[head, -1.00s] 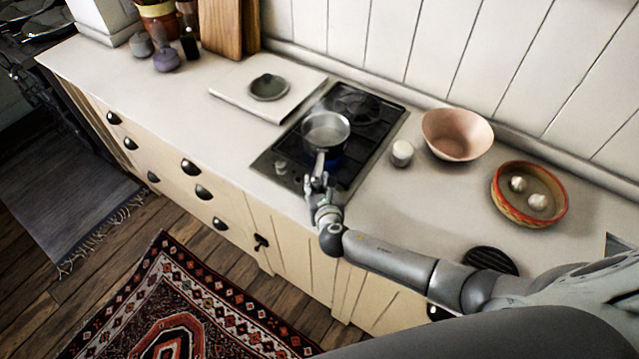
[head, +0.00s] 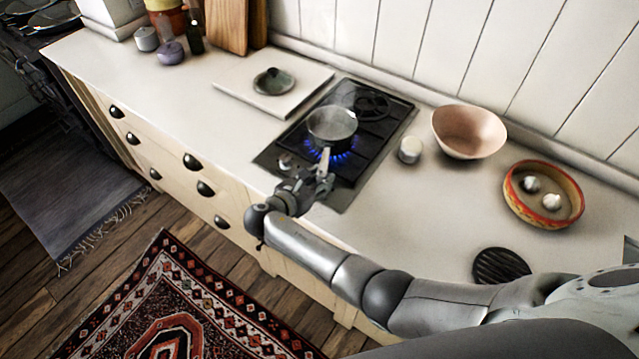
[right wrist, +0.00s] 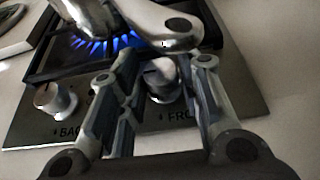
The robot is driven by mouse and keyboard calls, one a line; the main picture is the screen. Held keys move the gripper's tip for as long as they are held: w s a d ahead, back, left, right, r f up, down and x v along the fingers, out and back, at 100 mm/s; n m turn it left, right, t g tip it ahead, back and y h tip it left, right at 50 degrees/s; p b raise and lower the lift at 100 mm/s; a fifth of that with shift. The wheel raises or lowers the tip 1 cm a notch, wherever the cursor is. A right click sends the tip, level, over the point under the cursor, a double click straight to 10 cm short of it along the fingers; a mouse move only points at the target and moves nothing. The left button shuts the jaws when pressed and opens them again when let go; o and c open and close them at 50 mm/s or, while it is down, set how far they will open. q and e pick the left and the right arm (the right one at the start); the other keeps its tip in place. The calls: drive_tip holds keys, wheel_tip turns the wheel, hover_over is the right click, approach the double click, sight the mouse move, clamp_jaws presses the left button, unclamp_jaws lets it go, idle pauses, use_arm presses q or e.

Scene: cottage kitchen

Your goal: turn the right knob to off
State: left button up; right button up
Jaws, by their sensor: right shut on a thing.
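The right knob (right wrist: 163,82), a silver dial above the lettering that starts "FRO", sits between the fingers of my right gripper (right wrist: 165,66) in the right wrist view. The gripper is shut on it. In the head view my right gripper (head: 308,182) is at the stove's (head: 366,149) front edge and hides this knob. The left knob (right wrist: 55,101), marked "BAC", is free; it also shows in the head view (head: 286,161). Blue flames (head: 343,153) burn at the front burner under a steel saucepan (head: 331,124). My left gripper is not in view.
The saucepan's handle (right wrist: 160,20) reaches out just above my right gripper. A white jar (head: 409,150), a pink bowl (head: 468,131) and a red-rimmed bowl (head: 515,205) stand right of the stove. A board (head: 232,82) with a small green dish (head: 273,82) lies to its left.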

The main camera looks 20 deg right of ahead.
drive_tip(key=shift+m+g, duration=0.3)
idle(0.4)
drive_tip(key=o, duration=0.9)
